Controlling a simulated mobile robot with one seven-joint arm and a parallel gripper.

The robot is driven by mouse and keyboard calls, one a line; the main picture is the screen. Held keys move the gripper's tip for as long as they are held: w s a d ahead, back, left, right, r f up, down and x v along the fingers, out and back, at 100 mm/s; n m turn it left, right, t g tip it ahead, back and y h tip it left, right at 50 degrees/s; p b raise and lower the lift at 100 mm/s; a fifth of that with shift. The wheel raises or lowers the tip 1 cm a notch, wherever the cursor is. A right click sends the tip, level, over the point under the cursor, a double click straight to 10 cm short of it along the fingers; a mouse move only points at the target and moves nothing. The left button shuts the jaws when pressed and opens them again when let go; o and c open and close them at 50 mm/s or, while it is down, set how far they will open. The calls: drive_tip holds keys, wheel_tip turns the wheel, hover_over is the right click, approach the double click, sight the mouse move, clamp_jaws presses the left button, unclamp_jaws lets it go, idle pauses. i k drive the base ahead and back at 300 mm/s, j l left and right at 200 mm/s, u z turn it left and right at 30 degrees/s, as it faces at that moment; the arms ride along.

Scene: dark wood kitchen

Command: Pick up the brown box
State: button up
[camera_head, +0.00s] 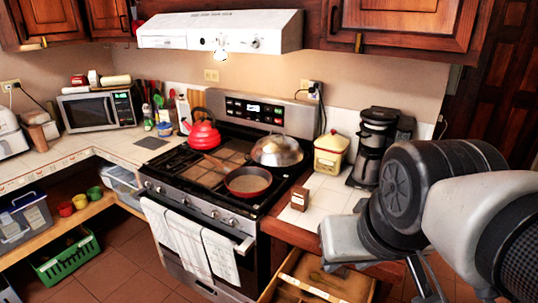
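A small brown box (299,198) with a pale label stands on the white tiled counter (328,203), just right of the stove and near the counter's front edge. Nothing touches it from above. My gripper (426,284) is partly in view at the lower right, below my grey and black arm. It is apart from the box, to its right and lower in the picture. My arm and the picture's bottom edge hide much of it, so I cannot tell whether it is open or shut.
A coffee maker (376,145) and a cream and red canister (329,153) stand behind the box. A red pan (247,182) sits on the stove to its left. An open wooden drawer (318,282) juts out below the counter.

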sight(300, 195)
drive_tip(key=i+j+z, duration=0.15)
drive_tip(key=j+z, duration=0.15)
drive_tip(key=j, duration=0.25)
drive_tip(key=i+j+z, duration=0.1)
drive_tip(key=j+z, duration=0.15)
drive_tip(key=j, duration=0.3)
drive_tip(key=j+z, duration=0.3)
drive_tip(key=j, duration=0.3)
drive_tip(key=i+j+z, duration=0.1)
drive_tip(key=j+z, duration=0.15)
drive_tip(key=j, duration=0.25)
drive_tip(key=j+z, duration=0.25)
drive_tip(key=j, duration=0.25)
drive_tip(key=i+j+z, duration=0.15)
drive_tip(key=j, duration=0.2)
drive_tip(key=j+z, duration=0.2)
drive_tip(key=i+j, duration=0.05)
drive_tip(key=j, duration=0.05)
